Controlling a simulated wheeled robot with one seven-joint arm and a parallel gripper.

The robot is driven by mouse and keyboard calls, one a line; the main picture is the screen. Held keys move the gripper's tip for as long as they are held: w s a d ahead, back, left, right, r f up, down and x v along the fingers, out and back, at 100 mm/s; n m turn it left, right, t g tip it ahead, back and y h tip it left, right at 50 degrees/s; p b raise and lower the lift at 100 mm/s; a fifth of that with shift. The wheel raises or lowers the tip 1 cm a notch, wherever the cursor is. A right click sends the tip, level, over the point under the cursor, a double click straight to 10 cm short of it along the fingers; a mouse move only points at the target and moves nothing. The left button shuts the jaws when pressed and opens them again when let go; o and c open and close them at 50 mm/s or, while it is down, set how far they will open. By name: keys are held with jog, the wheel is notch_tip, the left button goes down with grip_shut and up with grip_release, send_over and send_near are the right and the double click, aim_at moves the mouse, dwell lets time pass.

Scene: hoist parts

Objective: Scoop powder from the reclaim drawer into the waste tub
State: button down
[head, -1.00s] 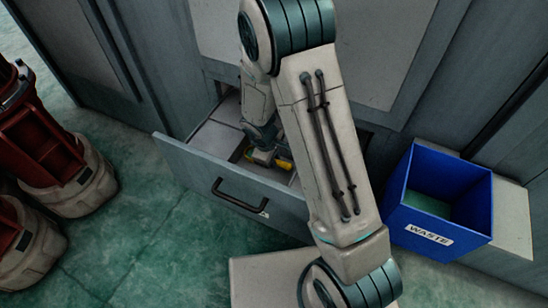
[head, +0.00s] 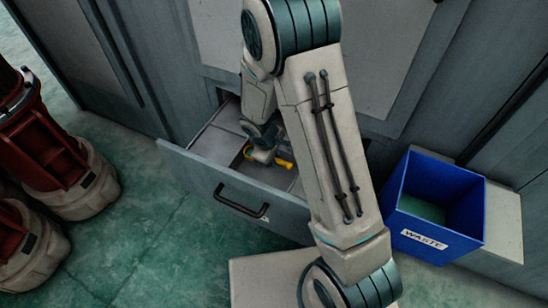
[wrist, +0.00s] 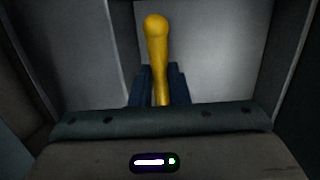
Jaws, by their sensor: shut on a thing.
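The reclaim drawer (head: 215,182) stands pulled out of the grey cabinet, with pale compartments inside. My gripper (head: 264,152) is down inside the drawer opening, partly hidden by my arm. It is shut on a yellow handle, seen in the head view as a small yellow piece (head: 284,163). In the wrist view the yellow handle (wrist: 157,50), with a rounded end, stands between my two dark blue fingers (wrist: 158,88). Its scoop end is hidden, and I cannot make out powder. The blue waste tub (head: 412,228), labelled WASTE, stands open to the right of the drawer; its inside bottom looks greenish.
Red and cream machine parts (head: 60,170) stand on the green floor at left. A pale ledge (head: 505,225) shows beside the tub. Grey cabinet walls rise behind. The drawer walls stand close around my gripper.

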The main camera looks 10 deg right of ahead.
jog(key=shift+w+d+p+v, duration=0.15)
jog(key=shift+d+p+v, duration=0.1)
jog(key=shift+p+v, duration=0.7)
jog(key=shift+w+d+p+v, duration=0.1)
jog(key=shift+d+p+v, duration=0.1)
jog(key=shift+p+v, duration=0.75)
jog(key=shift+w+d+p+v, duration=0.2)
jog(key=shift+p+v, duration=0.3)
jog(key=shift+v, duration=0.9)
jog(key=shift+r, duration=0.1)
